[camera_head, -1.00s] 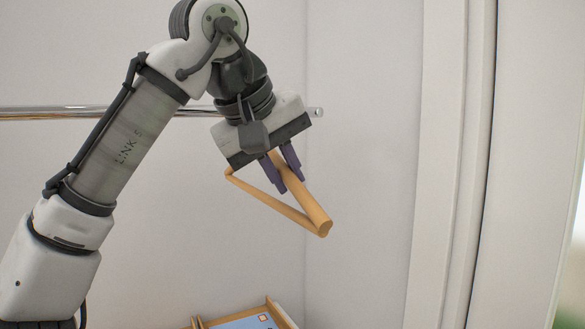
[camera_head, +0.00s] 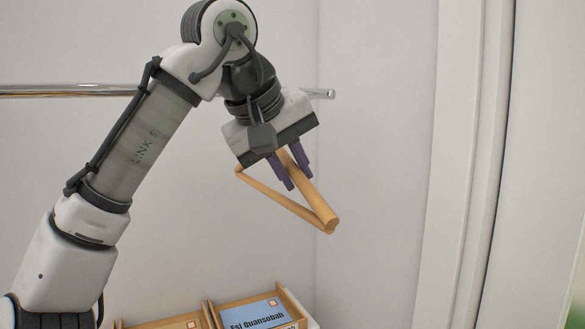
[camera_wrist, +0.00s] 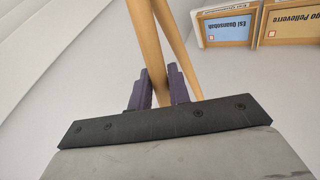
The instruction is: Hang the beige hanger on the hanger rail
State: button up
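The beige hanger (camera_head: 284,208) is wooden and hangs in the air below my gripper, its two bars meeting at the lower right. My gripper (camera_head: 294,180) has its purple fingers on either side of the thicker bar and is shut on it. In the wrist view the hanger (camera_wrist: 148,45) runs up between the two fingers (camera_wrist: 158,85). No hook shows on the hanger in these views. The hanger rail (camera_head: 60,90) is a shiny metal bar along the wall. It passes behind my arm, and its free end shows just right of my gripper. The hanger is below the rail, apart from it.
Wooden trays with name cards (camera_head: 255,314) stand low, below the hanger; they also show in the wrist view (camera_wrist: 228,25). A white door frame (camera_head: 460,160) stands at the right. The space between hanger and frame is clear.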

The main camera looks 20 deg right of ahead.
jog(key=o, duration=0.4)
jog(key=shift+o, duration=0.2)
jog(key=p+v, duration=0.1)
jog(key=v, duration=1.3)
jog(key=shift+f, duration=0.15)
